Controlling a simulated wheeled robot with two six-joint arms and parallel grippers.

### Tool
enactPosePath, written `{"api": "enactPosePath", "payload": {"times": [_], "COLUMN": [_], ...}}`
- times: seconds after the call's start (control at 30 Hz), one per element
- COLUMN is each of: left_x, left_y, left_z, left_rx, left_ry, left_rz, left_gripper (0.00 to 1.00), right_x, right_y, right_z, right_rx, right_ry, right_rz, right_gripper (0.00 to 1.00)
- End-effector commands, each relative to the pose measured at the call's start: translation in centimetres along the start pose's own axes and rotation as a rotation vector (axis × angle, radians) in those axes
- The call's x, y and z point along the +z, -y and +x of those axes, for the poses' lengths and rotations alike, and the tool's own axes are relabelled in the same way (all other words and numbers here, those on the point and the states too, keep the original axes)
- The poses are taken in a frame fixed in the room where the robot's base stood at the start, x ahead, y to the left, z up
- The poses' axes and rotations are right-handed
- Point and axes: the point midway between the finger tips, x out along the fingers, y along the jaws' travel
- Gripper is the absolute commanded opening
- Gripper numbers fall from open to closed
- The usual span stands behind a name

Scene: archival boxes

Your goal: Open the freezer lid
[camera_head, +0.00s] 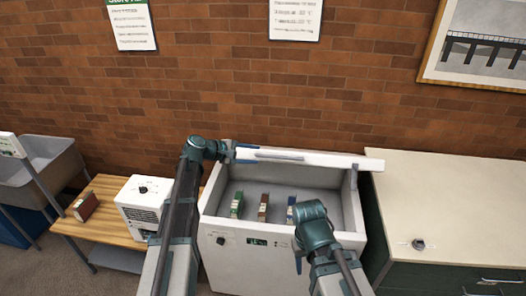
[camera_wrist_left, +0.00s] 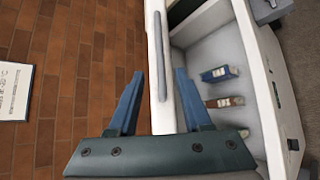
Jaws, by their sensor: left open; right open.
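The white chest freezer (camera_head: 235,265) stands against the brick wall with its lid (camera_head: 325,159) raised, seen nearly edge-on at the back. The lid also shows in the left wrist view (camera_wrist_left: 158,60), with a long grey handle bar on it. My left gripper (camera_head: 247,154) is at the lid's left part; its open fingers (camera_wrist_left: 157,98) appear on either side of the lid's edge, and I cannot tell if they touch it. My right gripper (camera_head: 298,262) is low by the freezer's front, mostly hidden by its own wrist.
Inside the freezer stand a green (camera_head: 237,205), a brown (camera_head: 263,207) and a blue box (camera_head: 291,209). A wooden bench (camera_head: 103,218) with a white appliance (camera_head: 140,203) and a red-brown book (camera_head: 86,207) is at left. A cabinet (camera_head: 450,200) adjoins at right.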

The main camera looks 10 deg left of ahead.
Motion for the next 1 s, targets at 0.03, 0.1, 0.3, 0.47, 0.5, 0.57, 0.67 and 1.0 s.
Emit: {"api": "enactPosePath", "payload": {"times": [0.03, 0.1, 0.3, 0.47, 0.5, 0.57, 0.67, 1.0], "left_x": [0.1, 0.1, 0.0, 0.0, 0.0, -0.1, -0.8, -7.8], "left_y": [-0.1, -0.1, 0.0, 0.0, 0.0, 0.1, 1.3, 8.9], "left_z": [-0.7, -1.2, -1.8, -1.7, -1.7, -1.6, -0.8, 3.5], "left_rx": [0.001, 0.001, 0.0, 0.0, 0.0, 0.001, 0.005, 0.051], "left_ry": [-0.001, -0.001, 0.0, 0.0, 0.0, -0.002, -0.038, -0.512], "left_rz": [0.0, 0.0, 0.001, 0.001, 0.001, 0.003, 0.033, 0.523], "left_gripper": [0.49, 0.49, 0.49, 0.49, 0.49, 0.38, 0.2, 0.0], "right_x": [0.0, 0.0, 0.0, 0.0, 0.0, 0.0, 0.0, -0.7], "right_y": [-0.1, -0.1, -0.1, -0.1, -0.1, -0.1, 0.1, 1.1], "right_z": [-0.5, -0.7, -0.8, -0.7, -0.7, -0.6, 0.7, 11.6], "right_rx": [0.0, 0.0, 0.0, 0.0, 0.0, 0.0, 0.0, 0.001], "right_ry": [0.0, 0.0, 0.0, 0.0, 0.0, 0.0, 0.0, 0.0], "right_rz": [0.001, 0.001, 0.002, 0.002, 0.002, 0.002, 0.002, -0.003], "right_gripper": [0.5, 0.5, 0.5, 0.5, 0.5, 0.5, 0.5, 0.5]}}
